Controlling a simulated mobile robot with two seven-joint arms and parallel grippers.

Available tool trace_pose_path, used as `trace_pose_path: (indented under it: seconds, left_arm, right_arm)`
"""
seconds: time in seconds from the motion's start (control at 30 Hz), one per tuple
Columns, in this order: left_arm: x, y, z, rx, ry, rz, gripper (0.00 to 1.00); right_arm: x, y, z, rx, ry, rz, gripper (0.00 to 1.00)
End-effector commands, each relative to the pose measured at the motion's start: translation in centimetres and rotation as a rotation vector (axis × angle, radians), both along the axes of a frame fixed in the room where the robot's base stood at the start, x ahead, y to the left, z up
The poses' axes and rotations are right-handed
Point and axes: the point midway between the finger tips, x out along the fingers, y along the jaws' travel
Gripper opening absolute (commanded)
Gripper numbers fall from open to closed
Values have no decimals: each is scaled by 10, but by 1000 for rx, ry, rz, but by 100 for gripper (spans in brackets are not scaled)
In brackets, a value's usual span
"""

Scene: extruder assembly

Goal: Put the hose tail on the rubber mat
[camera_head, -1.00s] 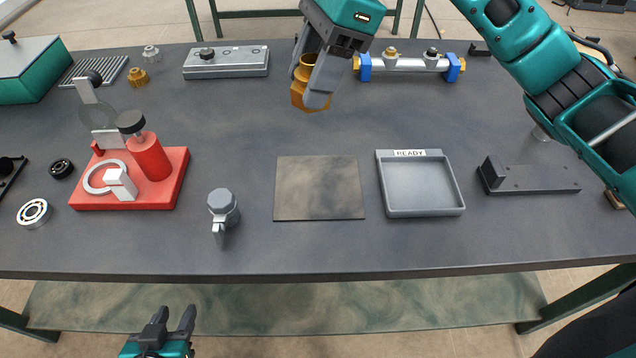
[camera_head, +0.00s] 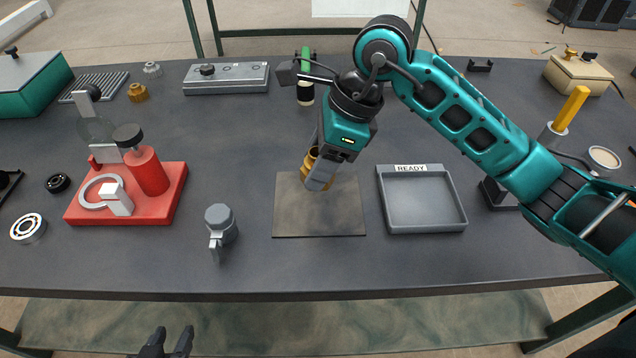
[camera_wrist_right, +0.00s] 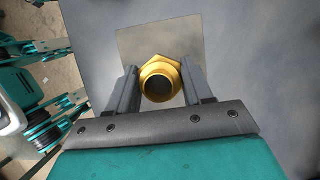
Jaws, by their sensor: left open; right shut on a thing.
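The hose tail is a brass fitting (camera_head: 312,158) with a hex part and a round open end. My right gripper (camera_head: 318,180) is shut on it, over the back part of the rubber mat. In the right wrist view the hose tail (camera_wrist_right: 160,80) sits between the two fingers of my right gripper (camera_wrist_right: 160,88). The rubber mat (camera_head: 318,222) is a flat dark square in the middle of the table. It also shows behind the fitting in the wrist view (camera_wrist_right: 135,45). I cannot tell whether the fitting touches the mat. My left gripper (camera_head: 168,342) is open and empty, below the table's front edge.
A grey tray marked READY (camera_head: 424,205) stands right of the mat. A grey capped part (camera_head: 220,225) stands to its left. A red fixture (camera_head: 125,205) is further left. Another brass fitting (camera_head: 138,92) sits at the back left. The table (camera_head: 250,130) is clear behind the mat's left side.

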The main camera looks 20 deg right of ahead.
Motion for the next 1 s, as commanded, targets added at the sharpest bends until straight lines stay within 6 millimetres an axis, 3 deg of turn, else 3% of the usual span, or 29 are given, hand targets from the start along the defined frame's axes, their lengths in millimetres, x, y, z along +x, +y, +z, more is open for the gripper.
trace_pose_path:
  seconds: [0.23, 0.47, 0.83, 0.87, 1.0]
  left_arm:
    - [2, 0, -1, 0, -1, 0, 43]
    - [2, -1, -2, -2, 2, -2, 43]
    - [2, -3, -5, -6, 0, -5, 43]
    - [2, -4, -3, -6, 0, -5, 43]
    - [2, -4, -2, -8, 1, -6, 43]
  right_arm:
    - [0, 0, -19, 1, 0, -1, 9]
    - [0, 0, -51, 2, 0, -2, 9]
    - [1, 0, -56, 1, -3, 0, 9]
    - [1, 0, -55, 1, -1, 0, 53]
    - [0, 0, -55, 1, -1, 0, 67]
